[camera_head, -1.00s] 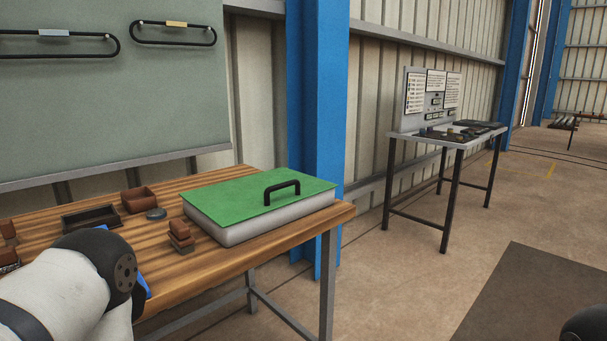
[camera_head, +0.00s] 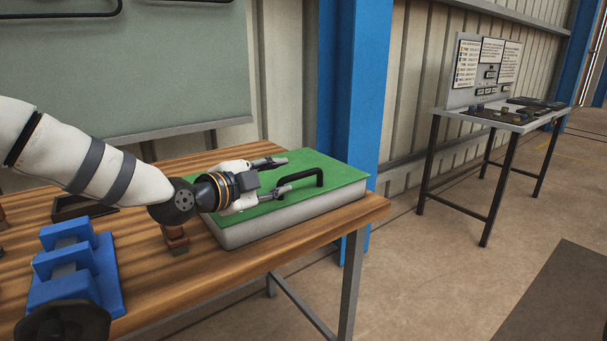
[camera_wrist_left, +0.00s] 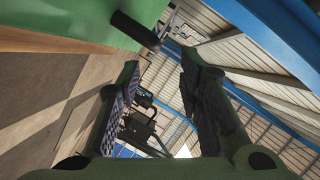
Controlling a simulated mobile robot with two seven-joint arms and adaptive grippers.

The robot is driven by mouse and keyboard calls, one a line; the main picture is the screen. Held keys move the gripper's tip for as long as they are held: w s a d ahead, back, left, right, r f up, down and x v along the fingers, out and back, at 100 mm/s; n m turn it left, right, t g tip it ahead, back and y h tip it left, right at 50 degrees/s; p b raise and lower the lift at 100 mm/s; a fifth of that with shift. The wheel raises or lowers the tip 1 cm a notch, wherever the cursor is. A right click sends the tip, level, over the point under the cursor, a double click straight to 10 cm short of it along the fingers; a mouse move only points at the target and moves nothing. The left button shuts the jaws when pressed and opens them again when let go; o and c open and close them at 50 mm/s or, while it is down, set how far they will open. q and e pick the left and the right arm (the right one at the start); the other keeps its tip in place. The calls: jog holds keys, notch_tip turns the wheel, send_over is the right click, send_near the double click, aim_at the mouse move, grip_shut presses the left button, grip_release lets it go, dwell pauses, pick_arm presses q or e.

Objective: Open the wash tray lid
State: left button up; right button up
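The wash tray (camera_head: 290,217) is a pale box on the wooden bench, covered by a flat green lid (camera_head: 338,174) that lies closed. A black bar handle (camera_head: 320,178) stands up from the lid. My left gripper (camera_head: 278,175) is over the lid, its two fingers spread and pointing at the handle, with nothing held. In the left wrist view the handle (camera_wrist_left: 135,30) is at the upper left, near the left finger's tip and not between the fingers of the gripper (camera_wrist_left: 160,80). Whether a finger touches it, I cannot tell. My right gripper is not in view.
A blue press (camera_head: 75,265) stands on the wooden bench (camera_head: 175,285) at the front left. A small brown block stack (camera_head: 175,240) is left of the tray, below my arm. A blue pillar (camera_head: 352,100) rises behind. Open floor lies to the right.

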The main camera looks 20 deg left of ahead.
aim_at(294, 177)
pick_arm(q)
jog(key=x, duration=0.2)
jog(key=f+b+x, duration=0.1)
jog(key=x, duration=0.5)
jog(key=shift+f, duration=0.25)
jog(key=shift+w+d+r+b, duration=0.1)
jog(key=shift+w+b, duration=0.2)
jog(key=shift+w, duration=0.05)
jog(key=shift+r, duration=0.1)
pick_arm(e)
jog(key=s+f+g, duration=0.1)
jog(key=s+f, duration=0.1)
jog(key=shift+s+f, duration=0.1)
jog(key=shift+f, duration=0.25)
pick_arm(q)
grip_shut()
